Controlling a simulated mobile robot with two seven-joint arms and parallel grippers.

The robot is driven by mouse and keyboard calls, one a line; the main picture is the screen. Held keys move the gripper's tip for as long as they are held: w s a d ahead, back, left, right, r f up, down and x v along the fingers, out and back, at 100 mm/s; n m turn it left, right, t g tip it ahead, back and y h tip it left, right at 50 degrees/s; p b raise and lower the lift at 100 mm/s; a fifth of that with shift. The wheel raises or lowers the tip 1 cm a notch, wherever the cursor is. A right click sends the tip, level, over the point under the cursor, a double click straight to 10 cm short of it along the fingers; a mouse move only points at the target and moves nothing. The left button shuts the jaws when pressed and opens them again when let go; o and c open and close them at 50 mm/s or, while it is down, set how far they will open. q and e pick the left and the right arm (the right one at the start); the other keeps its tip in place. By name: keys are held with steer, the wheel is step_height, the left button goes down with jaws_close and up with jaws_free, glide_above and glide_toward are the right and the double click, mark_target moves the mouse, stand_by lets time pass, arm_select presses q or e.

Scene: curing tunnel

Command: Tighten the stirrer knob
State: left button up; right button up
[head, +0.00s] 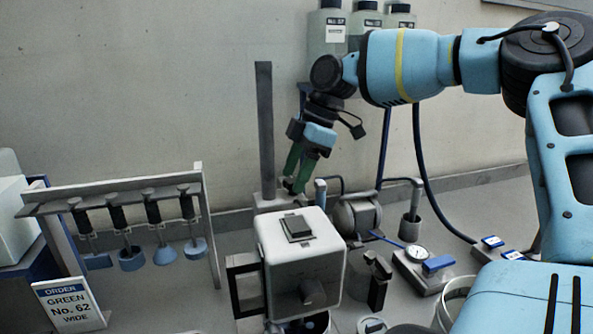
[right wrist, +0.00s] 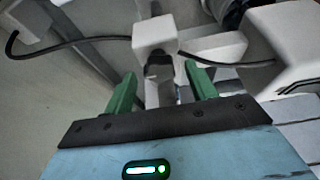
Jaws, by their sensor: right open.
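My right gripper (head: 296,183) points down beside the foot of a tall dark post (head: 265,130) in the head view. Its green fingers are apart with nothing held in them. In the right wrist view, the open gripper (right wrist: 162,75) faces a small dark knob-like part (right wrist: 160,66) on a pale block (right wrist: 155,35). This part shows between the fingertips, and I cannot tell how far ahead it is. It looks like the stirrer knob, but I cannot be sure. My left gripper is not in view.
A pale box (head: 290,238) with a dark front knob stands just in front of the gripper. A rack (head: 120,192) with several hanging tools and an order sign (head: 68,305) are at left. A gauge unit (head: 418,262) is at right. Bottles (head: 328,32) stand behind my arm.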

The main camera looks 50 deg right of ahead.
steer(key=shift+c, duration=0.5)
steer(key=c, duration=0.9)
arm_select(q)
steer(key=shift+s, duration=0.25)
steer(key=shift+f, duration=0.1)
